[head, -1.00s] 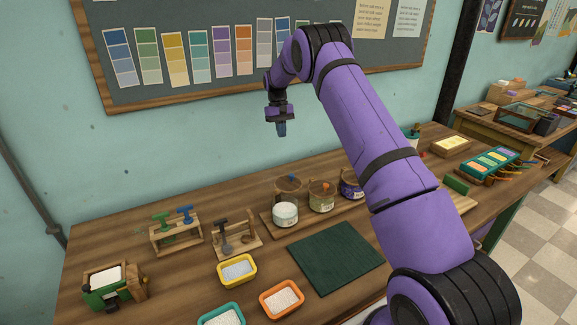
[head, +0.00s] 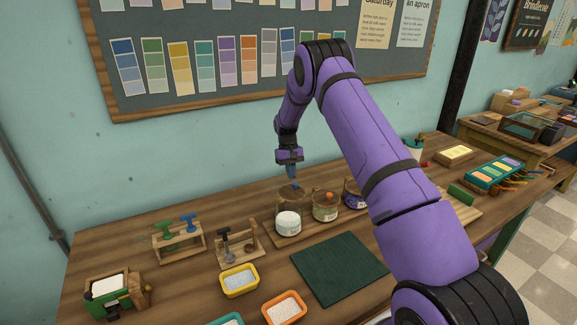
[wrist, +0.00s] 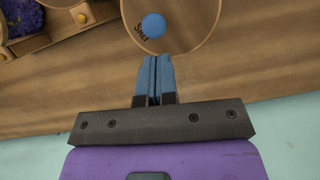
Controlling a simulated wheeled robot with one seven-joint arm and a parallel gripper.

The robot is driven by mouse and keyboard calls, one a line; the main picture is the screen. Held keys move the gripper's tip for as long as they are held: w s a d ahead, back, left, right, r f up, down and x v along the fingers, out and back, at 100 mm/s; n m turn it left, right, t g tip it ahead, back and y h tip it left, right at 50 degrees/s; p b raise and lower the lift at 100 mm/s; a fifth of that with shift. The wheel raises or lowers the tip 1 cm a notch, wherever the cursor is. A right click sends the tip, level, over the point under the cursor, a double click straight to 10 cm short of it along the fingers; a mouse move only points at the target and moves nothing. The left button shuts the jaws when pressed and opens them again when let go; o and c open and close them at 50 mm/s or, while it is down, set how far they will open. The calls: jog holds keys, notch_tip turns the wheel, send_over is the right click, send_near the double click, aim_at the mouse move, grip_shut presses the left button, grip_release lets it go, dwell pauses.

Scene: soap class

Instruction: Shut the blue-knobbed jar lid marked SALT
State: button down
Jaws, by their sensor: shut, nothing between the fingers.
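The SALT lid (head: 288,199) is a round wooden disc standing raised behind the white jar (head: 288,224). Its blue knob (head: 295,186) shows near its upper edge. In the wrist view, the lid (wrist: 185,30) shows its outer face with the SALT lettering and the blue knob (wrist: 154,26). My gripper (head: 293,179) is shut and empty, pointing down at the back of the lid. In the wrist view, the blue fingertips (wrist: 154,60) appear just below the knob; whether they touch the lid, I cannot tell.
A green mat (head: 338,268) lies in front. A small wooden stand (head: 237,245) is on the left. The wall is close behind.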

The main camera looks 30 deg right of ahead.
jog(key=shift+s+a+f, duration=0.1)
jog(key=shift+s, duration=0.55)
jog(key=shift+s+d+m+y, duration=0.3)
jog(key=shift+s+d+m, duration=0.2)
jog(key=shift+s+m, duration=0.45)
